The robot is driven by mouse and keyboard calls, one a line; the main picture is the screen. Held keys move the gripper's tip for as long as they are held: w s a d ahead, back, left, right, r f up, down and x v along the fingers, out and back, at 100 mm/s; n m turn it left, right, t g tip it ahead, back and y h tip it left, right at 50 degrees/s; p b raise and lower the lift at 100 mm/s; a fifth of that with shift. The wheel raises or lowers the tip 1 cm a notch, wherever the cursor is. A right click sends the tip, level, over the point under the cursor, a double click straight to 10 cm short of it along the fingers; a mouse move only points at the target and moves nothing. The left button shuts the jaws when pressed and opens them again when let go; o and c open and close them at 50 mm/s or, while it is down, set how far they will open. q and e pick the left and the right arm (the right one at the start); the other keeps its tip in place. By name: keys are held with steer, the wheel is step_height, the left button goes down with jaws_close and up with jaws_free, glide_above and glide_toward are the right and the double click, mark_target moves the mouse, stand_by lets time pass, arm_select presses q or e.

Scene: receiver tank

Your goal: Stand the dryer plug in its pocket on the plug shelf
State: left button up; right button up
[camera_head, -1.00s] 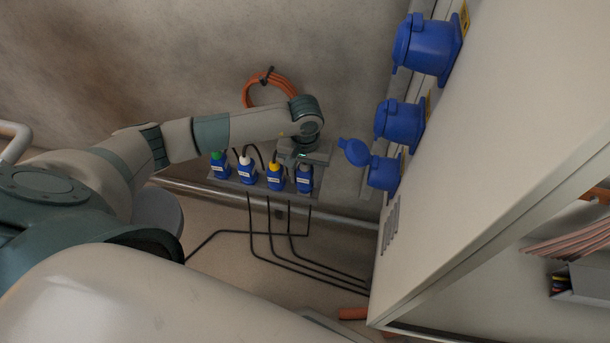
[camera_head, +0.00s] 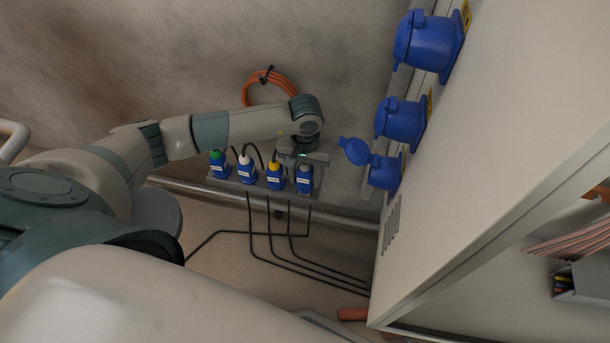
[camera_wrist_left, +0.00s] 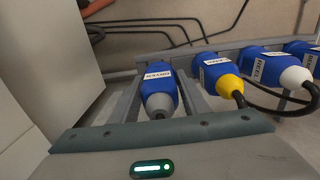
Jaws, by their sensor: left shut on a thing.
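The dryer plug (camera_head: 304,182) is blue with a grey collar and a white label, and is at the right end of the plug shelf (camera_head: 262,193). My left gripper (camera_head: 303,166) is shut on it from above. In the left wrist view the dryer plug (camera_wrist_left: 158,84) is between the two grey fingers, roughly upright and in line with the row. Its lower end and the pocket are hidden, so I cannot tell how deep it sits. My right gripper is not in view.
Plugs with yellow (camera_head: 274,179), white (camera_head: 247,173) and green (camera_head: 219,166) collars stand left along the shelf, the yellow one close by. Blue sockets (camera_head: 385,172) project from the cabinet (camera_head: 480,150) on the right. An orange cable coil (camera_head: 268,88) hangs on the wall.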

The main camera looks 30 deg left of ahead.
arm_select(q)
steer(key=shift+f+b, duration=0.95)
steer(key=shift+f, duration=0.15)
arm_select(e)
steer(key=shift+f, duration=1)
arm_select(q)
steer(key=o, duration=1.2)
steer(key=shift+o, duration=0.2)
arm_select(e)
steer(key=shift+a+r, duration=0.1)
arm_select(q)
steer(key=shift+w+r, duration=0.1)
steer(key=shift+r, duration=0.65)
step_height(320, 180, up, 16)
steer(key=shift+p, duration=0.35)
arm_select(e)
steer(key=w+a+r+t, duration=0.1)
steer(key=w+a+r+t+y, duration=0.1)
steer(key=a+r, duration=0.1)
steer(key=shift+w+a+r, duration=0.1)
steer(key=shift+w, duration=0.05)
